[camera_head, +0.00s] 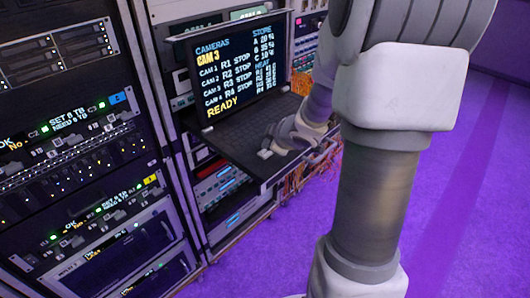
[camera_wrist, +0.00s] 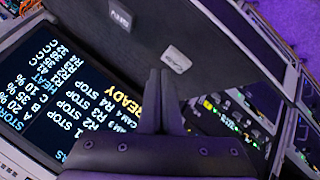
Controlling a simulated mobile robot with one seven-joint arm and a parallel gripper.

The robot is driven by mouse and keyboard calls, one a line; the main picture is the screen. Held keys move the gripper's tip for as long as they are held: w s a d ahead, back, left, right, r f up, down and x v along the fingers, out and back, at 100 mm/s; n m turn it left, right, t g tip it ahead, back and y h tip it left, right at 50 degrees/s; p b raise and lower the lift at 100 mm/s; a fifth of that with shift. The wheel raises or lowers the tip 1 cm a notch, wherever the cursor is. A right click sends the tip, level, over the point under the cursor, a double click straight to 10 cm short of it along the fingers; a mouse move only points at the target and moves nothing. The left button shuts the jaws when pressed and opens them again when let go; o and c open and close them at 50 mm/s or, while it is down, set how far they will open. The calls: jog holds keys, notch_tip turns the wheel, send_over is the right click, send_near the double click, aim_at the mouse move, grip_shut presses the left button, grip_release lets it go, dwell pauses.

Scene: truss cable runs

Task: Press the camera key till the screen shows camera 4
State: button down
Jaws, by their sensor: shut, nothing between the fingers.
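The screen (camera_head: 235,65) stands upright on a pull-out tray in the rack. It reads CAMERAS, CAM 3, a list of CAM 1 to CAM 4 each with STOP, and READY. Part of the screen also shows rotated in the wrist view (camera_wrist: 75,90). The dark tray (camera_head: 225,140) carries a pale key (camera_wrist: 176,60) just beyond my fingertips and a second key (camera_wrist: 120,18) farther off. Their labels are too small to read surely, so I cannot tell which is the camera key. My gripper (camera_wrist: 160,72) is shut and empty, low over the tray; contact cannot be told.
A rack with lit modules (camera_head: 75,140) stands to the left. More modules (camera_head: 225,190) sit under the tray. Orange cables (camera_head: 295,180) hang at the tray's right. The purple floor (camera_head: 460,200) is open to the right. My arm hides part of the tray's right side.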

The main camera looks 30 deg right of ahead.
aim_at(268, 155)
jog(key=shift+f, duration=0.4)
jog(key=shift+f+b, duration=0.45)
jog(key=shift+b, duration=0.15)
dwell(0.3)
jog(key=shift+r, duration=0.1)
jog(key=shift+r+p, duration=0.75)
jog(key=shift+p, duration=0.2)
notch_tip(268, 155, up, 5)
jog(key=p, duration=0.5)
dwell(1.6)
